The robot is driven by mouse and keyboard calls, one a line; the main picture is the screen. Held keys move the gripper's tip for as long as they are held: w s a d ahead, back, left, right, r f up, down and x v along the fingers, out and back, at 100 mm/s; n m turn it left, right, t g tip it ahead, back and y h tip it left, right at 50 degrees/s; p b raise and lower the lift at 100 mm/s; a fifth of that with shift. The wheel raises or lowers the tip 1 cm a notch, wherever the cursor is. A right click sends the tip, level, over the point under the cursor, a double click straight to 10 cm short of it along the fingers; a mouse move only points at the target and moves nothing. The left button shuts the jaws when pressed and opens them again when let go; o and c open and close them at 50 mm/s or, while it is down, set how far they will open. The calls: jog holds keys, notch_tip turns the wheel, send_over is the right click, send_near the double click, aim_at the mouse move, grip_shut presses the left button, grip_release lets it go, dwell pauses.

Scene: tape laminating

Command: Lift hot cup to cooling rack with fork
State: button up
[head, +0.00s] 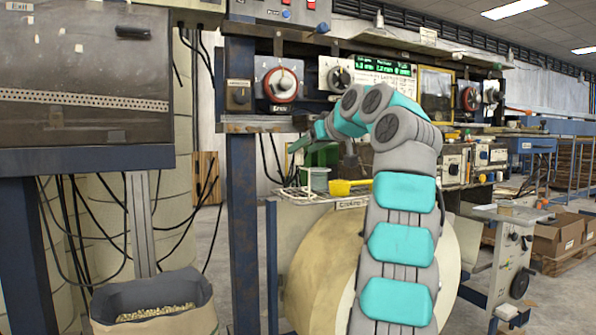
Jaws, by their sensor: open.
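My arm rises in front of the bench and bends at the top. My gripper (347,162) shows only in small part past the wrist and is open. It is above the rack area; I cannot make out both fingers. The wire cooling rack (304,195) sits on the bench ledge, with a label (351,203) on its front edge. A yellow cup-like thing (341,188) stands at the rack, with a pale greenish cylinder (315,179) to its left. A dark green piece (301,144) shows left of my wrist. I cannot tell which thing is the hot cup, and I cannot pick out a fork.
A blue post (243,230) stands left of the rack. A control panel with knobs (281,84) and a green display (386,67) is above and behind. A large pale roll (315,265) is below. A bin of pellets (157,312) is at lower left.

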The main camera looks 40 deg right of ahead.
jog(key=p+x, duration=0.1)
jog(key=x, duration=0.6)
jog(key=shift+s+d+f, duration=0.1)
jog(key=shift+d+f, duration=0.05)
jog(key=shift+f, duration=0.05)
grip_shut()
jog(key=shift+r, duration=0.1)
dwell(0.3)
